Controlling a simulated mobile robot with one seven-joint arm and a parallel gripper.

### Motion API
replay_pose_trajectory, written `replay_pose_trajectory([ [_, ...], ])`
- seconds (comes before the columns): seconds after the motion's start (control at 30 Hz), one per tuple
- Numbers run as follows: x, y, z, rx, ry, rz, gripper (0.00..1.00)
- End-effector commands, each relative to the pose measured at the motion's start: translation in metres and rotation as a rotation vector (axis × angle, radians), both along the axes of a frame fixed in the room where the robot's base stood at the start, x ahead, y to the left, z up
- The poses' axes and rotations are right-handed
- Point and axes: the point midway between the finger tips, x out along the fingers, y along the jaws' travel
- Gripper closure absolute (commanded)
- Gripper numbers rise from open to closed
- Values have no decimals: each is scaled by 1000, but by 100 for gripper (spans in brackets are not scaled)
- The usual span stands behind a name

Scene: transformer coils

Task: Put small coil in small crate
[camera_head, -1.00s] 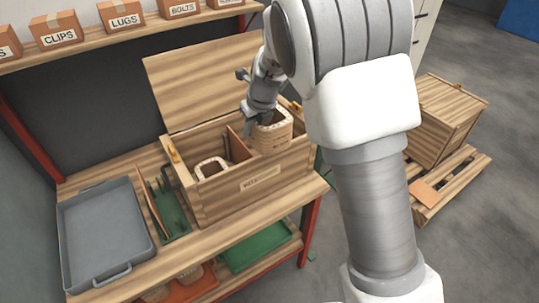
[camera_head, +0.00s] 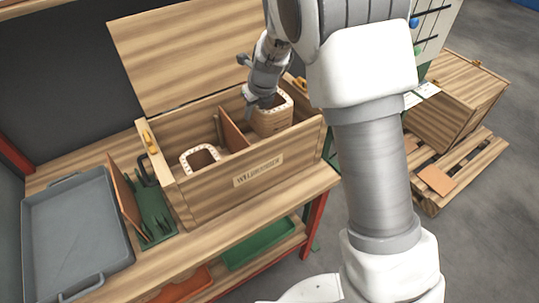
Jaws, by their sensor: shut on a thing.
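The open wooden crate (camera_head: 258,180) stands on the workbench, its lid raised at the back and a brown divider (camera_head: 232,137) inside. My gripper (camera_head: 264,101) is shut on this coil's upper left wall from above. Whether the coil touches the crate floor is hidden.
A grey tray (camera_head: 78,282) lies on the bench at left, beside a green rack (camera_head: 155,212) with an upright brown board. Green and orange trays sit on the lower shelf. A closed wooden crate (camera_head: 450,100) stands on a pallet at right. Floor shows between.

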Motion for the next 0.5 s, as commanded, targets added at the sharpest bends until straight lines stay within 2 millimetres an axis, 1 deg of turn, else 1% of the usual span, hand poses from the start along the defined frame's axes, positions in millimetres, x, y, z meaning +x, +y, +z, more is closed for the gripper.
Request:
replay_pose_trajectory([
  [0.03,1,-1,-12,0,-4,-1,100],
  [0.23,1,-1,-29,0,-3,-2,100],
  [0.4,1,-2,-60,0,0,-2,100],
  [0.5,1,-1,-75,0,-2,-2,100],
])
